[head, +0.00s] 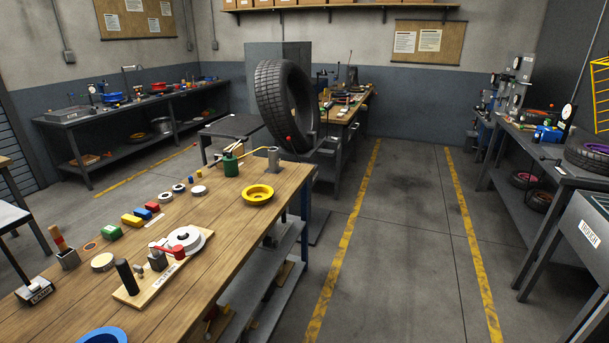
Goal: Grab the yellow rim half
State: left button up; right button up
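The yellow rim half (258,194) lies flat on the wooden workbench (210,230), near its far right edge. It is a round dish shape with a dark centre hole, fully visible, with nothing on top of it. A blue round part (102,336), cut off by the bottom edge of the picture, lies at the near end of the same bench. Neither of my grippers shows in the head view.
A green canister (231,165) and a grey metal block (274,160) stand just behind the rim half. A wooden fixture (163,268) with a red handle sits nearer. A large tyre (285,105) stands beyond the bench. The floor to the right is clear between yellow lines.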

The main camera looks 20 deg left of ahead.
aim_at(249, 193)
jog(key=i, duration=1.95)
jog(key=u, duration=0.85)
